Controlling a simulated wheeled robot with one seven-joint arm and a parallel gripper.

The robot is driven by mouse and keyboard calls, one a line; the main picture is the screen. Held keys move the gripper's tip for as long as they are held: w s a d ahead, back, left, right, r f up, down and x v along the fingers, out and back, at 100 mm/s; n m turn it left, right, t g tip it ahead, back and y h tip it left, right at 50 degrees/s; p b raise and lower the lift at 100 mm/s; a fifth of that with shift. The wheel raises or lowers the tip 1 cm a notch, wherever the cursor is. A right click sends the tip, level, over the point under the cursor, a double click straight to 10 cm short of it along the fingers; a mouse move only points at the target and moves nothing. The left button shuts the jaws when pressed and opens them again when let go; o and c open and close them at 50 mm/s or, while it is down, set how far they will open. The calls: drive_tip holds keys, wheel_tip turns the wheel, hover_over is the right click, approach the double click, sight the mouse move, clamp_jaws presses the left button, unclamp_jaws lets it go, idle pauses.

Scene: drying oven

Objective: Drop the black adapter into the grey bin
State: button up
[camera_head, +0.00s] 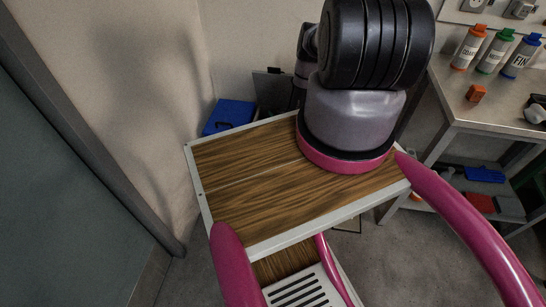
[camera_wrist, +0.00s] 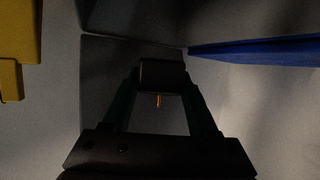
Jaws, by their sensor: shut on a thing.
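In the wrist view my gripper (camera_wrist: 162,76) is shut on a small dark cylindrical piece, the black adapter (camera_wrist: 162,72). A small orange-yellow pin shows just below it. Beyond the fingers is a dark grey surface (camera_wrist: 105,60), which looks like part of the grey bin; the dim light hides its full outline, and I cannot tell whether the adapter is over its opening. In the head view a dark grey bin (camera_head: 271,88) stands behind the wooden-topped cart, partly covered by my arm. My gripper is hidden there.
A blue bin (camera_head: 229,116) stands left of the grey one; a blue edge (camera_wrist: 255,50) shows at right in the wrist view. A yellow object (camera_wrist: 18,35) is at left. The wooden top (camera_head: 255,180) lies below my arm. A bench (camera_head: 500,105) with bottles is at right.

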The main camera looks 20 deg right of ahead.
drive_tip(key=o, duration=1.5)
drive_tip(key=shift+c, duration=0.2)
wheel_tip(320, 180, up, 10)
drive_tip(key=shift+r, duration=0.1)
